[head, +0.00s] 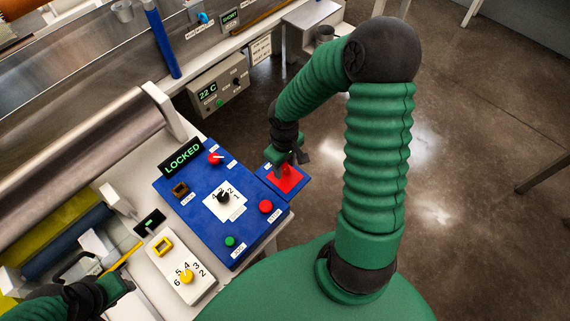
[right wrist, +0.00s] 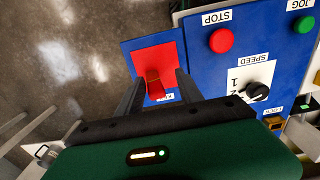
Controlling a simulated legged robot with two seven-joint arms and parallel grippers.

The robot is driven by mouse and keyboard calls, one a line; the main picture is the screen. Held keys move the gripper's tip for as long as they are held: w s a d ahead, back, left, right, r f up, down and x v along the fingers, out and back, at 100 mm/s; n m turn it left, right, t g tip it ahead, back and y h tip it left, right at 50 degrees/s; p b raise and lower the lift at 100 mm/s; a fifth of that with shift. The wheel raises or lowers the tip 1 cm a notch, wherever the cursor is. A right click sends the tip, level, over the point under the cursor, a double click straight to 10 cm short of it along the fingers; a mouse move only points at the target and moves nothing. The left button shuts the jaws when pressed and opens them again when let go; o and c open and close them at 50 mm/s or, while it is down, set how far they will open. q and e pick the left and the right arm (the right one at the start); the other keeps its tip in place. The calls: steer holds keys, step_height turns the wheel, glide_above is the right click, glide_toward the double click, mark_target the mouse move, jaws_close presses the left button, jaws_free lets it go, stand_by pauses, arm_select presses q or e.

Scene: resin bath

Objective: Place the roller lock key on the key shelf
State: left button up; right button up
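The key shelf is a small blue plate (head: 267,181) with a red square, beside the blue control panel (head: 185,205); it also shows in the right wrist view (right wrist: 133,47). A red-orange block, apparently the roller lock key (right wrist: 154,82), is over the red square between my right fingers (right wrist: 160,82), with gaps on both sides. Whether it touches the shelf I cannot tell. In the head view my right gripper (head: 290,160) is over the shelf. My left gripper (head: 118,286) is at the lower left, near a yellow bar (head: 124,258); its fingers are unclear.
The panel carries a "LOCKED" display (head: 183,157), a brown lock socket (head: 180,190), a speed dial (head: 223,198) and a red stop button (head: 266,206). A white box (head: 180,270) with a yellow knob stands in front. Open floor lies beyond the shelf, to the right.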

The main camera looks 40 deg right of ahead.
steer(key=shift+w+a, duration=0.25)
step_height(320, 180, up, 11)
steer(key=p, duration=0.3)
arm_select(q)
step_height(320, 180, up, 3)
steer(key=shift+w+r, duration=0.1)
steer(key=shift+r, duration=0.05)
arm_select(e)
steer(key=s+a+r+m+t, duration=0.1)
steer(key=s+a+t, duration=0.1)
steer(key=a, duration=0.9)
steer(key=shift+s+a, duration=0.35)
steer(key=shift+s, duration=0.25)
arm_select(q)
steer(key=shift+w, duration=0.1)
arm_select(e)
steer(key=shift+w, duration=0.1)
arm_select(q)
steer(key=shift+d, duration=0.15)
arm_select(e)
steer(key=shift+d, duration=0.15)
